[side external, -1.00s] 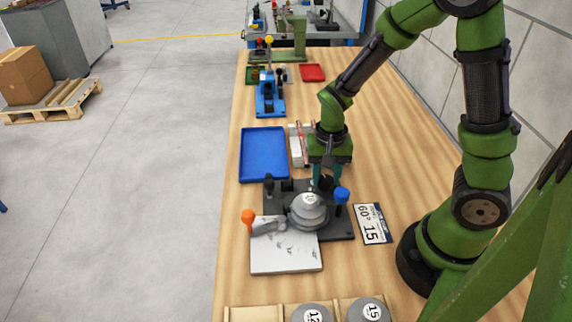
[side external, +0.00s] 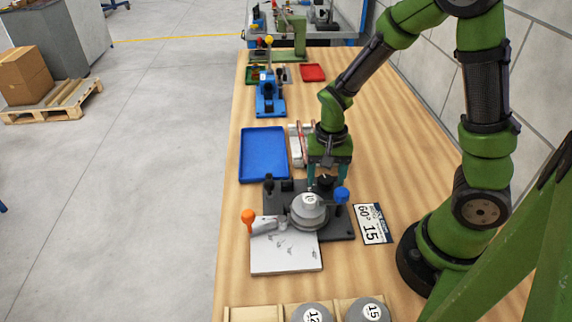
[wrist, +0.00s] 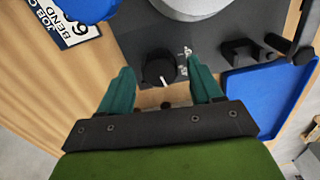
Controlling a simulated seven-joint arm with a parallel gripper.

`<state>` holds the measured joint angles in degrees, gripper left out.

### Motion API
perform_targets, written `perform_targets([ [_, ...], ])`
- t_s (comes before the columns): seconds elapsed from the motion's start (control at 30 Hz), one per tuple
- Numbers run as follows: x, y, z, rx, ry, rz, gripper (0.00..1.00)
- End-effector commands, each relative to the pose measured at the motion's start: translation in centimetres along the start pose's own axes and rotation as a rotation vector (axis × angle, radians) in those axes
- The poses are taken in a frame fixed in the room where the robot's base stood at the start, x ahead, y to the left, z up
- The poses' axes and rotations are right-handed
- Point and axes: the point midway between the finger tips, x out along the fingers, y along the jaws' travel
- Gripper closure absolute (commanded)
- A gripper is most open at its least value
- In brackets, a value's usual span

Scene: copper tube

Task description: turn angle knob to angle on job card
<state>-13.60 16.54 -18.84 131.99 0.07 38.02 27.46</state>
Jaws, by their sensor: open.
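The black angle knob (wrist: 160,70) sits on the dark bender plate (side external: 340,222), with a white pointer line on its face. In the wrist view it lies between the two teal fingers of my gripper (wrist: 161,66), with a gap on each side. In the side view my gripper (side external: 327,178) points down, open, at the plate's far edge, just above or around the knob; its exact height is unclear. The job card (side external: 372,224) lies right of the plate and reads 60° and 15. The card also shows upside down in the wrist view (wrist: 67,22).
A grey round former (side external: 309,211) marked with a number, a blue-topped post (side external: 341,195) and an orange-knobbed lever (side external: 248,216) stand close to the knob. A blue tray (side external: 264,155) lies beyond the plate. More formers (side external: 369,309) sit in a wooden rack in front.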

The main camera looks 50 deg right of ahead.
Motion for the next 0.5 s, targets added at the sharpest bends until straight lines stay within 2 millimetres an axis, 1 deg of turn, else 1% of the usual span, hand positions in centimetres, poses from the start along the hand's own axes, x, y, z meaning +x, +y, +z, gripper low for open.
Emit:
perform_targets([
  [0.13,-0.9,-0.1,-0.1,-0.001,0.003,-0.005,0.35],
  [0.23,-2.4,-0.2,-0.1,-0.003,0.004,-0.007,0.35],
  [0.37,-5.4,-0.2,-0.1,-0.001,0.005,-0.009,0.35],
  [0.5,-9.0,-0.1,-0.1,0.0,0.005,-0.008,0.35],
])
